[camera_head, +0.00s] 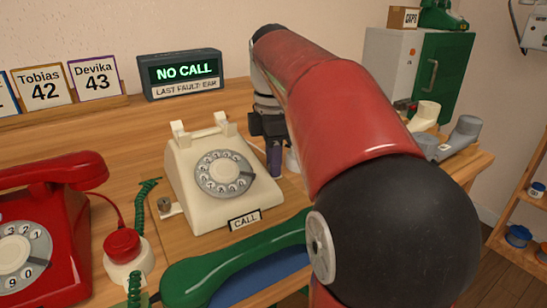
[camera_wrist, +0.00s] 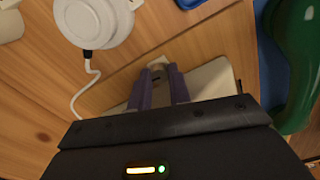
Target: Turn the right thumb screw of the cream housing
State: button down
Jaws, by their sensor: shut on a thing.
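The cream housing (camera_head: 215,170) is a dial phone with a grey dial, standing on the wooden desk; part of its side shows pale in the wrist view (camera_wrist: 213,80). A small metal thumb screw (camera_head: 165,204) sits at its left side. The right thumb screw (camera_wrist: 158,69) shows in the wrist view as a small metal piece between the purple-grey fingertips; the head view hides it behind my gripper (camera_head: 274,162). My gripper, also in the wrist view (camera_wrist: 158,80), is beside the housing's right side, shut on that screw. The screw's turn angle cannot be told.
A green handset (camera_head: 235,258) lies in front of the housing by a blue mat (camera_head: 262,280). A red phone (camera_head: 50,215) and a red button (camera_head: 122,246) stand left. A white round piece with a cord (camera_wrist: 93,20) lies near my gripper. A "NO CALL" display (camera_head: 182,73) stands behind.

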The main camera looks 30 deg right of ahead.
jog(key=m+p, duration=0.2)
jog(key=m, duration=0.1)
jog(key=shift+r+m, duration=0.15)
jog(key=shift+m, duration=0.15)
jog(key=m+p, duration=0.1)
jog(key=m, duration=0.3)
jog(key=shift+m, duration=0.3)
jog(key=m, duration=0.4)
jog(key=shift+m, duration=0.3)
jog(key=m, duration=1.3)
jog(key=shift+m, duration=0.3)
jog(key=m, duration=0.4)
jog(key=shift+m, duration=2)
